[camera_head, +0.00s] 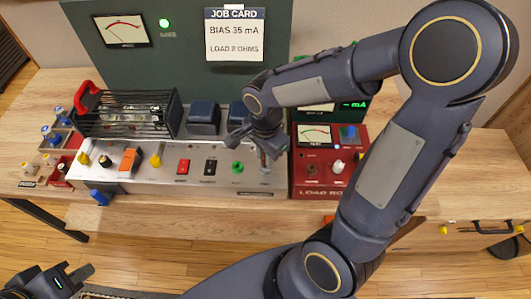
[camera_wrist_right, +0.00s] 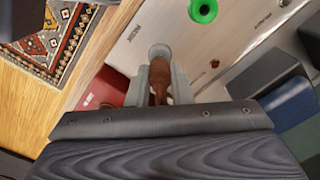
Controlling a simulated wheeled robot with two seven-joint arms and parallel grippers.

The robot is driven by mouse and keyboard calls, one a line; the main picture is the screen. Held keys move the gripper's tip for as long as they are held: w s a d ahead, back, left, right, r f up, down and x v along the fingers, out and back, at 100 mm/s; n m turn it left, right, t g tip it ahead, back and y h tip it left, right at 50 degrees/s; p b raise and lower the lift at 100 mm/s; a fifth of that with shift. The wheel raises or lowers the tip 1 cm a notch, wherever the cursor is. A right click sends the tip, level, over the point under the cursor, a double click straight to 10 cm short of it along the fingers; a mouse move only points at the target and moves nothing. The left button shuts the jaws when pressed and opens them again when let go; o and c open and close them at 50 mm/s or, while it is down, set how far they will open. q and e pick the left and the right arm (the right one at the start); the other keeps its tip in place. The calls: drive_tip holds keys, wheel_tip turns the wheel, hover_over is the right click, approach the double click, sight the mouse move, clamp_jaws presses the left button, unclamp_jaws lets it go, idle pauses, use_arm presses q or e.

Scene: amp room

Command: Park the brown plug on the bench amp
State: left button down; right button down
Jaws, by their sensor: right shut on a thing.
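The bench amp (camera_head: 140,170) is a long silver chassis with a row of coloured controls on its panel. My right gripper (camera_head: 265,161) is over the panel's right end, beside the green knob (camera_head: 237,168). In the right wrist view, the gripper (camera_wrist_right: 159,88) is shut on the brown plug (camera_wrist_right: 159,78). The plug's far end is at a round grey socket (camera_wrist_right: 160,50) on the silver panel (camera_wrist_right: 205,45); I cannot tell how deep it sits. In the head view the fingers hide the plug. My left gripper (camera_head: 72,273) is low at the left, away from the bench; its opening is unclear.
The red load box (camera_head: 320,180) stands right of the amp, close to my right gripper. A black tube cage (camera_head: 128,113) with a red handle and dark blue blocks (camera_head: 203,117) stand behind the panel. Small parts lie at the bench's left end. A job card (camera_head: 235,35) hangs behind.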

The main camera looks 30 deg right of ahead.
drive_tip(key=shift+f+b, duration=0.4)
drive_tip(key=shift+f, duration=0.1)
drive_tip(key=c, duration=1.2)
unclamp_jaws()
wheel_tip(320, 180, up, 8)
drive_tip(key=shift+f+p, duration=0.1)
drive_tip(key=shift+p, duration=0.2)
drive_tip(key=s+r+n+t+y, duration=0.1)
drive_tip(key=s+n+t+y, duration=0.1)
drive_tip(key=s+n, duration=0.4)
drive_tip(key=s+a+r+n+t+y, duration=0.1)
drive_tip(key=s+n+t, duration=0.2)
drive_tip(key=s+n, duration=0.2)
drive_tip(key=n, duration=0.2)
drive_tip(key=shift+s+r+n+t+y, duration=0.3)
drive_tip(key=shift+s+r+n+y, duration=0.05)
drive_tip(key=shift+s+n+y, duration=0.05)
